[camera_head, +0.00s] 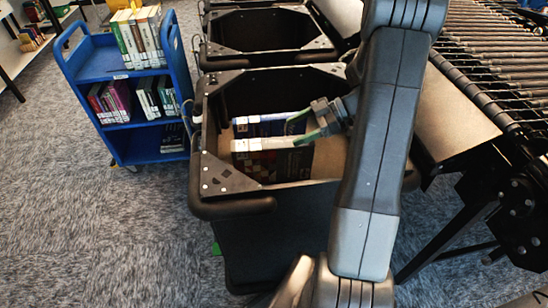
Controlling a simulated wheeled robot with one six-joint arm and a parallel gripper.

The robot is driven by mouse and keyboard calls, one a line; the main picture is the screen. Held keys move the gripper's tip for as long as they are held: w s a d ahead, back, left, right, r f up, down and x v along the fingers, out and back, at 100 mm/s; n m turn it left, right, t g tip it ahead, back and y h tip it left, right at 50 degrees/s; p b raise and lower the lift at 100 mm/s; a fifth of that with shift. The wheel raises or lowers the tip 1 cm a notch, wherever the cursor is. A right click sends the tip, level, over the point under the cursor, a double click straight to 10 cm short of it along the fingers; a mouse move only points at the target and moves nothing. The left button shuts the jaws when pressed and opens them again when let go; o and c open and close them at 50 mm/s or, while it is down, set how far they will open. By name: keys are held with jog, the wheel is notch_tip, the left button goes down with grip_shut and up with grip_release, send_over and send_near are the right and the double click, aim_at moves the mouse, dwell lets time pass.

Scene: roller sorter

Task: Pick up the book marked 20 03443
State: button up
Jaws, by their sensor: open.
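My gripper (294,131) reaches in from the right, over the inside of the nearest black bin (232,207). Its two greenish fingers are apart and point left, with nothing seen held between them. Below or beside the fingers lie books in the bin. One has a blue cover (267,130) and a pale strip along its upper edge. The number 20 03443 cannot be read on either. Whether the fingers touch a book cannot be told.
A blue cart (105,66) with several books stands left of the bin. More black bins (258,58) stand behind. The roller conveyor (490,50) runs along the right. Carpet (90,230) at the front left is clear.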

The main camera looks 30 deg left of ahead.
aim_at(277, 141)
jog(key=x, duration=0.3)
jog(key=p+x, duration=0.1)
jog(key=x, duration=0.3)
jog(key=shift+s+d+f, duration=0.1)
jog(key=shift+f, duration=0.25)
jog(key=shift+c, duration=0.4)
grip_shut()
